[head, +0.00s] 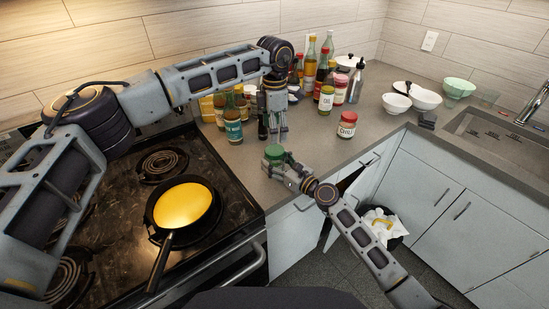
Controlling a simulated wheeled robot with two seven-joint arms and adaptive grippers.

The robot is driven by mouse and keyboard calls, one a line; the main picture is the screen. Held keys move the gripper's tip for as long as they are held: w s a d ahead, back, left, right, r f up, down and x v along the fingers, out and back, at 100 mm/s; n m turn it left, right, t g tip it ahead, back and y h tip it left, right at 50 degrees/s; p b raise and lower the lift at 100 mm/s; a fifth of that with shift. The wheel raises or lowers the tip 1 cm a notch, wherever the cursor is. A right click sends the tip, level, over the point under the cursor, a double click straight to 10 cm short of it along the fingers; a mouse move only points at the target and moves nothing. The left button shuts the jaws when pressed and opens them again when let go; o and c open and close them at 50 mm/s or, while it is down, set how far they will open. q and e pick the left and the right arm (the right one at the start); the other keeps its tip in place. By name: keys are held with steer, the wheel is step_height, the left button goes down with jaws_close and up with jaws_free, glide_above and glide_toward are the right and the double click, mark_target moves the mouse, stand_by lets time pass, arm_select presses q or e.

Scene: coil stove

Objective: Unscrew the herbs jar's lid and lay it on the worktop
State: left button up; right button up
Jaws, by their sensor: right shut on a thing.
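The herbs jar (274,152) appears as a small green round shape near the worktop's front edge, just right of the stove. My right gripper (275,161) is shut on it from the front right, and its fingers hide much of the jar's side. I cannot make out a label or where the lid meets the body. My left gripper (278,131) points down just behind the jar, apart from it in the picture. Its fingers are small, and I cannot tell whether they are open. The worktop (315,157) is bare right of the jar.
A chili jar (347,126) stands to the right. A teal-labelled jar (233,127) and several bottles stand left and behind. A pan (185,207) with yellow content sits on the stove (215,178). White bowls (397,103) and a sink (495,134) are farther right.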

mark_target(275, 150)
arm_select(q)
steer(key=shift+s+f, duration=0.2)
steer(key=shift+f, duration=0.3)
steer(key=shift+s+d+f, duration=0.15)
steer(key=shift+d+f, duration=0.05)
steer(key=shift+d, duration=0.35)
steer(key=m, duration=0.1)
steer(key=r+m, duration=0.1)
steer(key=m, duration=0.3)
steer(key=shift+w+a+r, duration=0.15)
steer(key=shift+w+r, duration=0.05)
steer(key=shift+w, duration=0.05)
steer(key=m, duration=0.4)
steer(key=shift+w+a+m, duration=0.1)
steer(key=shift+a+m, duration=0.2)
steer(key=shift+m, duration=0.1)
steer(key=shift+a+m, duration=0.1)
steer(key=shift+m, duration=1.6)
steer(key=shift+f, duration=4)
